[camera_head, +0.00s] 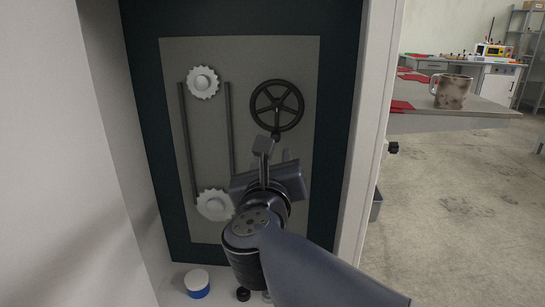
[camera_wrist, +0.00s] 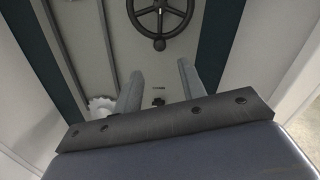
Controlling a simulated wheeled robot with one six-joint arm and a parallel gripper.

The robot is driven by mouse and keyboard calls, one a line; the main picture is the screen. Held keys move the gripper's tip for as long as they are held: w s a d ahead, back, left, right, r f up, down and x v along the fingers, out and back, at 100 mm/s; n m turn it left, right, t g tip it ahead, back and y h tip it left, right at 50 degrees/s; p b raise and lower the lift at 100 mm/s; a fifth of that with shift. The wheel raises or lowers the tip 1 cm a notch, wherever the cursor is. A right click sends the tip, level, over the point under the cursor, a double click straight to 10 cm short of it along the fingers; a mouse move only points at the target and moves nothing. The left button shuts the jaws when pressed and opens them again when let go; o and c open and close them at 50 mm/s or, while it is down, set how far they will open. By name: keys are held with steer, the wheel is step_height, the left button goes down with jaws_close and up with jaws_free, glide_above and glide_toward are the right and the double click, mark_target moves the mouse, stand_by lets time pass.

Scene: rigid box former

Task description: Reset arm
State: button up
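My gripper (camera_head: 276,150) is raised in front of the grey panel (camera_head: 210,140) inside the open cabinet. In the head view its fingers point up towards the black handwheel (camera_head: 277,105), near the wheel's knob at the bottom. In the wrist view the two fingers of my gripper (camera_wrist: 160,88) stand apart with nothing between them. The handwheel (camera_wrist: 160,15) lies beyond the fingertips there, and its round knob (camera_wrist: 159,44) shows at the lower rim. Whether a finger touches the wheel cannot be told from the head view, but in the wrist view they look apart.
Two white gears (camera_head: 203,82) sit on the panel's left, with dark bars between them. A blue and white round container (camera_head: 197,283) stands on the cabinet floor. The cabinet's right wall (camera_head: 367,130) is close to my arm. A stained mug (camera_head: 452,91) stands on a table at right.

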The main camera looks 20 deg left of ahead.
steer(key=b, duration=0.2)
glide_toward(276, 108)
steer(key=w+f, duration=0.4)
steer(key=f, duration=0.1)
steer(key=shift+w+a+f, duration=0.15)
steer(key=shift+w+a, duration=0.1)
steer(key=shift+a, duration=0.05)
